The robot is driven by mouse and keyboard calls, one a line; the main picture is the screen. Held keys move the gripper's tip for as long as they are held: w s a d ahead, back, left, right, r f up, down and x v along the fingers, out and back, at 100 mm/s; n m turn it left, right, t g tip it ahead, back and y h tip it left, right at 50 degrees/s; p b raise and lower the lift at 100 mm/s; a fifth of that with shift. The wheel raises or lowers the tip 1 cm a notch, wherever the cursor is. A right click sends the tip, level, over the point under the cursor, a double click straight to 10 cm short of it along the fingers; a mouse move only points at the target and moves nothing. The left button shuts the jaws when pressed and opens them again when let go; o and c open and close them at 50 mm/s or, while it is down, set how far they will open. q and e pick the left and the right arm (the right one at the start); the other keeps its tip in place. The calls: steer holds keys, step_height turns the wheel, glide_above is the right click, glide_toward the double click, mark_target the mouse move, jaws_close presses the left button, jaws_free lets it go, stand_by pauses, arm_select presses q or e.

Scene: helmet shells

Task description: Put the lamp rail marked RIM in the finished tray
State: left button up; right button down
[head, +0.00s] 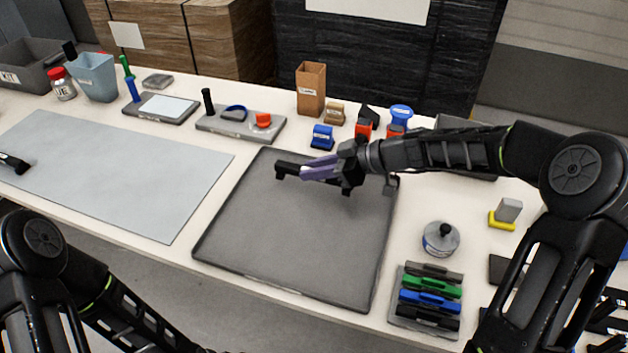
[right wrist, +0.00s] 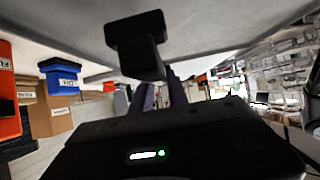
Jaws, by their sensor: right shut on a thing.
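My right gripper (head: 303,171) is shut on a black bar-shaped piece (head: 288,171), which looks like a lamp rail. It is held over the back part of a large dark grey tray (head: 290,235). In the right wrist view the black piece (right wrist: 136,40) sticks out beyond the purple fingers. I cannot read any RIM mark on it, and whether it touches the tray is unclear. A black tip at the left edge, over the grey mat, looks like my left gripper (head: 14,163); its jaws are not clear.
A rack (head: 398,312) at front right holds several coloured rails. A round grey pot (head: 441,239) stands behind it. Blue, orange and brown pieces line the back, near a brown box (head: 310,88). The grey mat (head: 110,175) and the front of the tray are clear.

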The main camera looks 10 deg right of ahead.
step_height(320, 180, down, 4)
steer(key=shift+r, duration=0.2)
steer(key=shift+f, duration=0.1)
steer(key=shift+f, duration=0.15)
steer(key=c, duration=1.3)
jaws_free()
steer(key=shift+r+p, duration=0.3)
steer(key=shift+s+d, duration=0.15)
steer(key=shift+d, duration=0.2)
steer(key=b+v, duration=0.1)
steer(key=v, duration=1)
steer(key=shift+b, duration=0.35)
